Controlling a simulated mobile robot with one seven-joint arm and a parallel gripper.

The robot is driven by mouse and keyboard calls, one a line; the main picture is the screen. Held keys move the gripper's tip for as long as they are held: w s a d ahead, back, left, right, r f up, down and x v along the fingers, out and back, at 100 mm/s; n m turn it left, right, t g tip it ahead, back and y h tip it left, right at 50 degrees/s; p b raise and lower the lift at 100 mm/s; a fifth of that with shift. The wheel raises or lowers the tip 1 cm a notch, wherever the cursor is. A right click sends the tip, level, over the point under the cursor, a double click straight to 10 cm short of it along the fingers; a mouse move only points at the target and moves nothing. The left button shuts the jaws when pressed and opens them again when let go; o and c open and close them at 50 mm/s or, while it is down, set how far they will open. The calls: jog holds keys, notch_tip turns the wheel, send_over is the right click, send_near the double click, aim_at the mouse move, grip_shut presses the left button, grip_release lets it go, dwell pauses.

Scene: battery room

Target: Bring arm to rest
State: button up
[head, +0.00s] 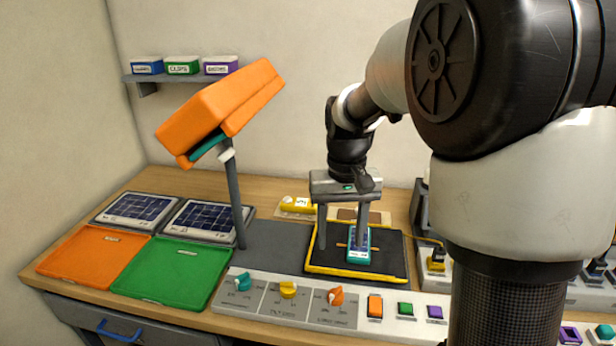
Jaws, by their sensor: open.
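My gripper (342,243) is open, with its two grey fingers pointing down over a black mat with a yellow edge (309,262). My arm reaches in from the right, and the wrist bends downward above the mat. A small teal device with a dark screen (358,256) lies on the mat, close to the right finger, which covers part of it. I cannot tell from this view whether the finger touches it. A thin orange bar shows near the device.
A tilted orange box (222,103) stands on a grey post left of my gripper. Orange (82,254) and green (172,272) trays and two solar panels (140,209) lie at left. A knob panel (287,303) runs along the front. A shelf (180,77) holds three labelled boxes.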

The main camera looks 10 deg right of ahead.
jog(key=s+r+t+p, duration=0.5)
jog(key=s+r, duration=1)
jog(key=s, duration=0.3)
jog(key=shift+s+n+t+p, duration=0.3)
jog(key=shift+s, duration=0.1)
